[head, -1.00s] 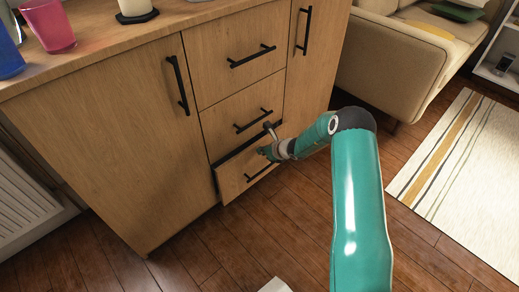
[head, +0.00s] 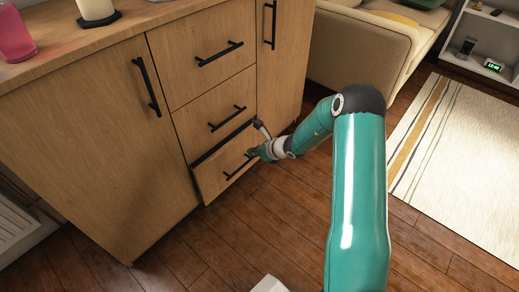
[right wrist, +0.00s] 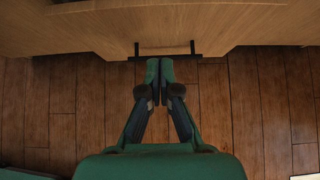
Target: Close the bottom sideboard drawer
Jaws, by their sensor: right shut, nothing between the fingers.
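The bottom sideboard drawer (head: 222,173) stands partly open, with a dark gap along its top edge. It has a black bar handle (head: 238,167), which also shows in the right wrist view (right wrist: 180,57). My right gripper (head: 252,153) is shut and empty, at the right part of the drawer front by the handle. In the right wrist view its fingertips (right wrist: 159,62) are together and point at the drawer front, just at the handle bar. I cannot tell whether they touch it. My left gripper is not in view.
The sideboard (head: 90,130) has two shut drawers above and a door on each side. A pink cup (head: 14,35) and a candle (head: 96,10) stand on top. A sofa (head: 360,50) and striped rug (head: 465,150) lie to the right. The wooden floor in front is clear.

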